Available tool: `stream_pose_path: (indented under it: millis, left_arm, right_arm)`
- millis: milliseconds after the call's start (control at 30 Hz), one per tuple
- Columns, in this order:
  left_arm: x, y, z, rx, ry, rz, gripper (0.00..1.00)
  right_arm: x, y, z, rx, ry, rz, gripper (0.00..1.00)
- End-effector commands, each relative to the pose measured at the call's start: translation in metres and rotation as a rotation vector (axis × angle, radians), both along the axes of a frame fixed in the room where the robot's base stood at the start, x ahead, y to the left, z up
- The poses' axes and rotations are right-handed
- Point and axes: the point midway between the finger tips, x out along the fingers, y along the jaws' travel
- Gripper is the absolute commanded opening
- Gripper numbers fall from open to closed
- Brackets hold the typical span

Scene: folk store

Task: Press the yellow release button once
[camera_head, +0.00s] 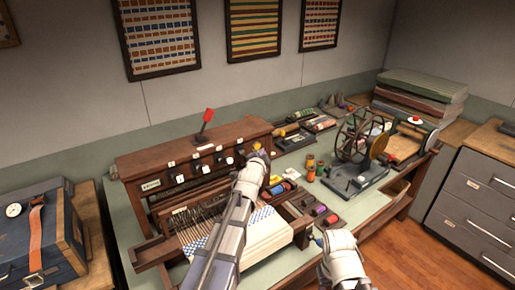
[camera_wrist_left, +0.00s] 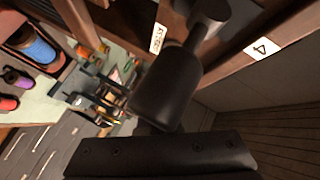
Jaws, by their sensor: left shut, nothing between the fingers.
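The wooden loom (camera_head: 140,163) has a front panel with a row of small buttons and white labels. My left gripper (camera_head: 258,156) is shut and empty at the right end of this panel. A small yellow spot shows beside its tip in the head view; I cannot tell whether it is the release button or whether the gripper touches it. In the left wrist view, dark gripper parts (camera_wrist_left: 168,92) lie close to the wood, between a small lettered label (camera_wrist_left: 158,38) and a label reading 4 (camera_wrist_left: 262,47). My right arm is at bottom centre-right; its fingers cannot be made out.
A red-handled lever (camera_head: 206,121) stands on top of the loom. Thread spools (camera_head: 277,187) lie in trays right of the panel. A spoked winding wheel (camera_head: 358,137) stands farther right on the bench. A blue case (camera_head: 35,250) is at far left.

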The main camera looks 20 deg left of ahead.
Motion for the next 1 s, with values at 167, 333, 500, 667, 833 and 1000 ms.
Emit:
stream_pose_path:
  millis: [167, 333, 500, 667, 833, 1000]
  left_arm:
    - [-0.013, -0.015, 0.000, 0.000, 0.000, -0.002, 0.00]
    - [-0.022, -0.028, 0.000, 0.001, 0.000, -0.003, 0.00]
    - [-0.027, -0.034, 0.000, 0.001, 0.000, 0.000, 0.00]
    - [-0.027, -0.034, 0.000, -0.001, 0.000, 0.000, 0.00]
    - [-0.027, -0.034, 0.000, -0.001, 0.000, 0.000, 0.00]
    - [-0.027, -0.034, 0.000, 0.000, 0.000, 0.000, 0.00]
  right_arm:
    - [0.000, 0.000, 0.000, 0.000, 0.000, 0.000, 0.50]
    - [0.000, 0.000, 0.000, 0.000, 0.000, 0.000, 0.50]
    - [0.000, 0.000, 0.000, 0.000, 0.000, 0.000, 0.50]
    - [0.000, 0.000, 0.000, 0.000, 0.000, 0.000, 0.50]
    - [0.000, 0.000, 0.000, 0.000, 0.000, 0.000, 0.50]
    - [0.000, 0.000, 0.000, 0.000, 0.000, 0.000, 0.50]
